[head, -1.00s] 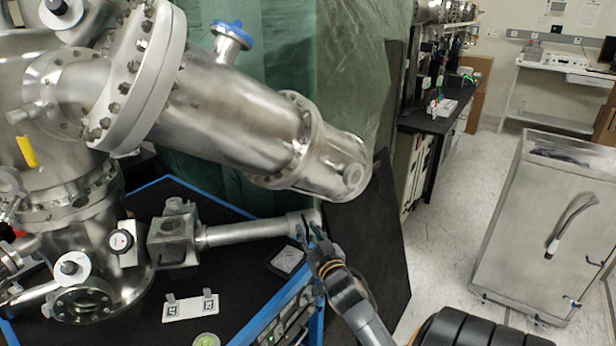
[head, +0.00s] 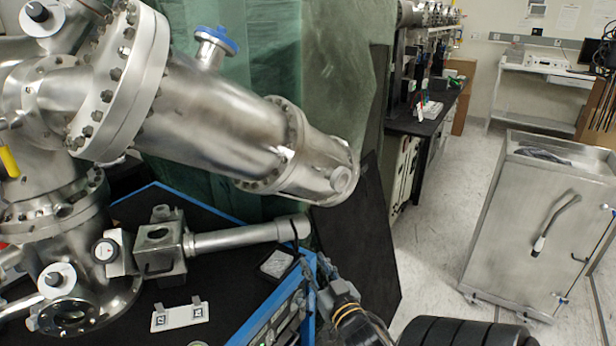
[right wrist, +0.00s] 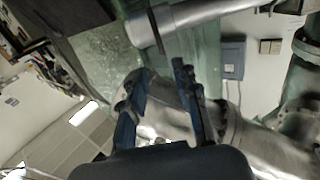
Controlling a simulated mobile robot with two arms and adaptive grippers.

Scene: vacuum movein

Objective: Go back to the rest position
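My right gripper (head: 320,272) is at the lower middle of the head view, just below the free end of a horizontal metal tube (head: 245,237) and beside the blue frame edge. In the right wrist view its two fingers stand apart with nothing between them (right wrist: 158,78), so it is open and empty. The tube's end shows beyond the fingertips in that view, apparently apart from them. My left gripper is not in view.
A large steel vacuum chamber (head: 220,120) fills the left and overhangs the black table (head: 230,290) with its blue edge. A white marked plate (head: 180,315) lies on the table. A steel cabinet (head: 535,235) stands at right. Pale floor (head: 440,230) lies clear between.

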